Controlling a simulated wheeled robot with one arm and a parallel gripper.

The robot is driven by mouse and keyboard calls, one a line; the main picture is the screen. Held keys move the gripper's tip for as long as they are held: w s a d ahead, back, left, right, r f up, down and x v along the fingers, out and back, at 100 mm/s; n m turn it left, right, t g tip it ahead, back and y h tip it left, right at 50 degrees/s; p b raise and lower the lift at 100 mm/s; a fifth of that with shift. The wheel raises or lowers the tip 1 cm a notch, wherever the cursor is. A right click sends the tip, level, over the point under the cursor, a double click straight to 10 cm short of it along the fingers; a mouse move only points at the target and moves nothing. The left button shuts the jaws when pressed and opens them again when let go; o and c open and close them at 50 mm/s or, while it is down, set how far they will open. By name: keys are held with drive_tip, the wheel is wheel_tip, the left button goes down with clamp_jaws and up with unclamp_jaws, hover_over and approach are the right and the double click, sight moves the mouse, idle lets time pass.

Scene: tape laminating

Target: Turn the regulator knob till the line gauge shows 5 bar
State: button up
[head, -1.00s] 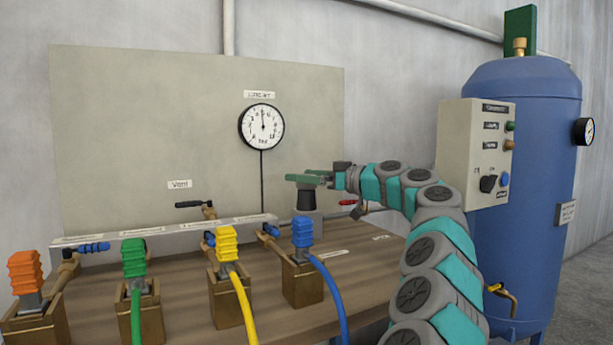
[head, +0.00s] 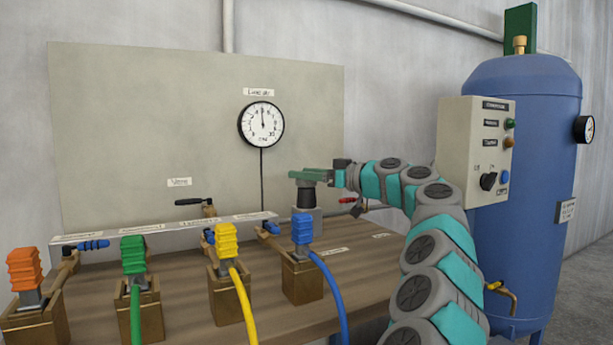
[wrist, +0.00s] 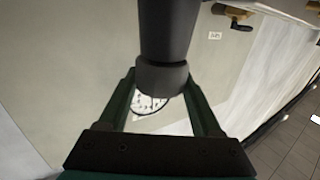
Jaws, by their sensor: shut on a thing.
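The line gauge (head: 261,124) is a round white dial with a black rim on the back panel. Its needle points straight up, between marks that look like 4 and 6; the digits are small. The black regulator knob (head: 306,198) stands upright on a grey block below and right of the gauge. My gripper (head: 308,175) has green fingers and reaches in from the right, closed around the knob's top. In the wrist view the dark knob (wrist: 162,78) sits between the two green fingers, and part of the gauge dial (wrist: 148,103) shows behind it.
Orange, green, yellow and blue connectors (head: 302,230) stand along the wooden bench (head: 185,300), some with hoses. A black-handled vent valve (head: 195,203) is left of the knob. A red-handled valve (head: 347,200) is just right. A control box (head: 470,150) and blue tank (head: 530,230) stand at right.

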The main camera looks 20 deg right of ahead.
drive_tip(key=shift+f+b, duration=0.35)
drive_tip(key=shift+b, duration=0.25)
drive_tip(key=shift+a+m+t+h+b, duration=0.1)
drive_tip(key=shift+m+t+h+b, duration=0.5)
drive_tip(key=shift+b, duration=0.65)
drive_tip(key=shift+r+h+b, duration=0.3)
drive_tip(key=shift+h+b, duration=0.2)
drive_tip(key=shift+b, duration=0.1)
drive_tip(key=o, duration=1.4)
drive_tip(key=shift+b+v, duration=0.45)
drive_tip(key=shift+v, duration=3.5)
